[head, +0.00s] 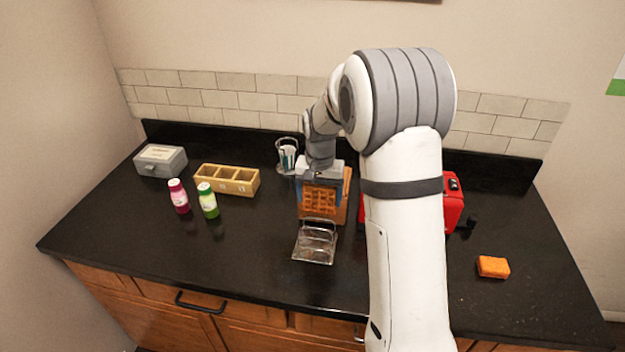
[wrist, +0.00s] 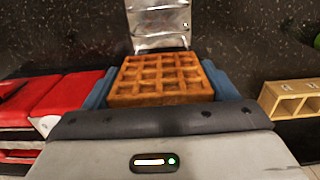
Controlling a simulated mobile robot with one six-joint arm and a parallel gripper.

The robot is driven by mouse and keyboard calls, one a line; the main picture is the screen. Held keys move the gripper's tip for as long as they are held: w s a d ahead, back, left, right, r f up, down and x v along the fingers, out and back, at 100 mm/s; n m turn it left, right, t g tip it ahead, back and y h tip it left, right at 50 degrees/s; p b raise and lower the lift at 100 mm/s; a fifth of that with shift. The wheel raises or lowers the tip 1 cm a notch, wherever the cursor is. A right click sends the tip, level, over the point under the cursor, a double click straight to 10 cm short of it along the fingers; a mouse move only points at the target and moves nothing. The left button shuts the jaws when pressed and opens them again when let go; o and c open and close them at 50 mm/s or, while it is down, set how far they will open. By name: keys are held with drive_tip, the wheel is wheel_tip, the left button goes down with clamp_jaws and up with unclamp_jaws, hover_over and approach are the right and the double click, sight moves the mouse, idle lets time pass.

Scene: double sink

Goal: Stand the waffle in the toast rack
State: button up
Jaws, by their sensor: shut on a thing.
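The waffle (head: 318,203) is golden brown and square with a grid, held upright in my gripper (head: 321,188). The wrist view shows the waffle (wrist: 160,78) between the two blue fingers, one on each side. The toast rack (head: 315,243) is a shiny wire and metal rack on the counter, just in front of the waffle in the head view. Part of the rack (wrist: 160,30) shows beyond the waffle's far edge in the wrist view. The waffle appears above the counter and apart from the rack; the exact gap is hard to tell.
A red toaster (head: 453,203) stands right, partly behind my arm. A wooden block (head: 346,190) is behind the waffle. A wooden divided box (head: 228,180), two bottles (head: 208,202) and a grey box (head: 160,160) are left. An orange sponge (head: 493,267) lies right. Counter around the rack is clear.

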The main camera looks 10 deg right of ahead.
sight(318, 219)
drive_tip(key=shift+w, duration=0.2)
drive_tip(key=shift+s+f, duration=0.15)
drive_tip(key=shift+f, duration=0.05)
drive_tip(key=shift+f+b, duration=2.95)
drive_tip(key=shift+f, duration=1.5)
drive_tip(key=o, duration=0.7)
drive_tip(key=shift+r, duration=0.15)
drive_tip(key=shift+r+p, duration=2.7)
drive_tip(key=shift+r, duration=1.7)
